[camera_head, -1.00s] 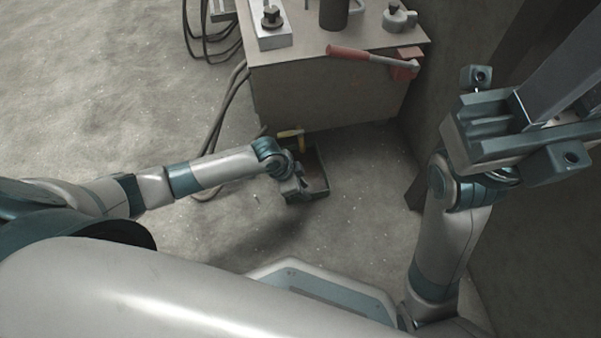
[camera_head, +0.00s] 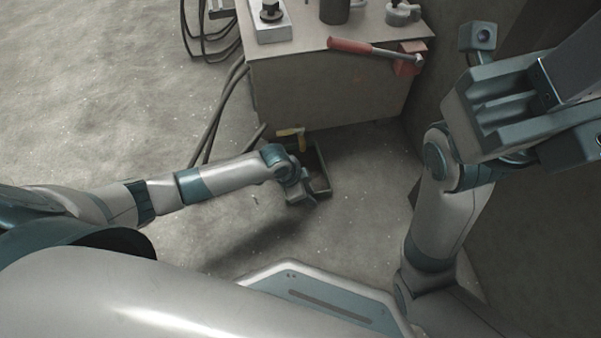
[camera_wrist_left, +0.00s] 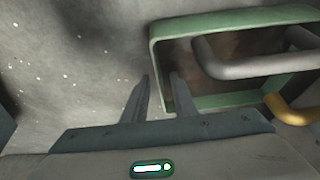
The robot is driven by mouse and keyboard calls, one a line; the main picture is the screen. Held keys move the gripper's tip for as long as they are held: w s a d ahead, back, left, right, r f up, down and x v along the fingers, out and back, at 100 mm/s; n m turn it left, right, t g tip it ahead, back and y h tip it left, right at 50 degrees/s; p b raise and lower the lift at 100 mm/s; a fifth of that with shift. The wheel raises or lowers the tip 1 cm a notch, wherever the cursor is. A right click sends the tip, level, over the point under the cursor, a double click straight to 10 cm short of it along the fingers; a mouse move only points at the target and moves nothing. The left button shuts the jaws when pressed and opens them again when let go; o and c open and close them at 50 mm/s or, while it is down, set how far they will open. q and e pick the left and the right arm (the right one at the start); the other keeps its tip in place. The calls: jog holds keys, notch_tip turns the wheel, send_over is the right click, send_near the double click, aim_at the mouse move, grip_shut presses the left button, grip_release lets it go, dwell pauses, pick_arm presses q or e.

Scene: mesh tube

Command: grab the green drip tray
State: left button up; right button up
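The green drip tray (camera_head: 325,182) sits low by the front of the machine cabinet, partly hidden behind my left wrist in the head view. In the left wrist view its green rim (camera_wrist_left: 235,20) fills the upper right. My left gripper (camera_wrist_left: 159,77) is open at the tray's near left side. The tray's side wall runs between its two fingers, with a visible gap on the left. I cannot tell whether the right finger touches the wall. My right gripper (camera_head: 530,95) is raised at the right, away from the tray; its fingers are not clear.
A yellow valve handle (camera_head: 291,133) is close above the tray. Dark hoses (camera_head: 215,120) hang at left. The floor in front is clear.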

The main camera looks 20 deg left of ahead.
pick_arm(q)
grip_shut()
dwell(1.4)
